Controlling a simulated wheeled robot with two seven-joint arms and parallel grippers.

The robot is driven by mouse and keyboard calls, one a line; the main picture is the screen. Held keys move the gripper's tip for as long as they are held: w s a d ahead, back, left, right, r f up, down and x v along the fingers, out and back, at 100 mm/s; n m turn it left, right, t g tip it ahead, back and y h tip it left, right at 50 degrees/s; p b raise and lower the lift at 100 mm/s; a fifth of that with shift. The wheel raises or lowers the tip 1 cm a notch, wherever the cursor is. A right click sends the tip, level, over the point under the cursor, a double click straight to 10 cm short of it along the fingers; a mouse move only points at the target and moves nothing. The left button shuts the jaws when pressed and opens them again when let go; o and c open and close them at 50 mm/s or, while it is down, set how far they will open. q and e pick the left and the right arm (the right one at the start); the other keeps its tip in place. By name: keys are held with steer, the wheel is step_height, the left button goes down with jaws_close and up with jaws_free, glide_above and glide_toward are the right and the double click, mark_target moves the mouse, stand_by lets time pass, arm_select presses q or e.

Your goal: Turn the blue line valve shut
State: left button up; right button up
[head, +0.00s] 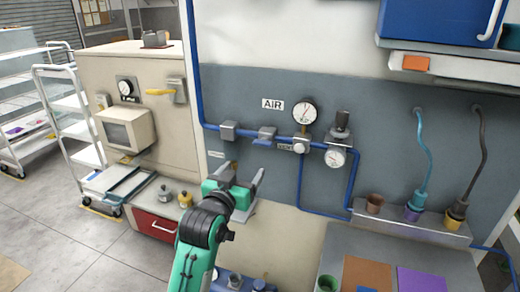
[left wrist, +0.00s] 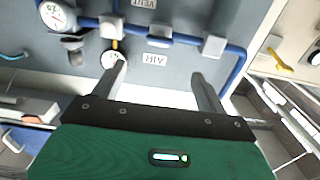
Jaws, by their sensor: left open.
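The blue line (head: 213,127) comes down the wall at the left and runs right along the grey panel, below the AIR label. A grey valve body with a blue lever (head: 264,136) sits on it, left of the VENT label; the lever appears to lie roughly along the pipe. A plain grey block (head: 228,130) is to its left. In the left wrist view, which is upside down, the valve (left wrist: 160,34) shows near the top. My left gripper (head: 242,172) is open and empty, below the pipe and apart from the valve. My right gripper is out of view.
A round gauge (head: 304,112) stands above the pipe, with a regulator and second gauge (head: 335,158) to the right. A cream cabinet (head: 110,70) with a yellow lever (head: 159,92) is at the left. Cups on a shelf (head: 400,223) are at the right.

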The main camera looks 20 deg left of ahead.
mark_target(261, 145)
arm_select(q)
steer(key=w+p, duration=0.1)
steer(key=w, duration=0.3)
steer(key=w+p, duration=0.1)
steer(key=w, duration=0.3)
steer(key=w+p, duration=0.2)
steer(key=w, duration=0.2)
steer(key=shift+w+d+r, duration=0.1)
steer(key=shift+w+d, duration=0.1)
steer(key=shift+d, duration=0.05)
steer(key=shift+w, duration=0.65)
steer(key=c, duration=1)
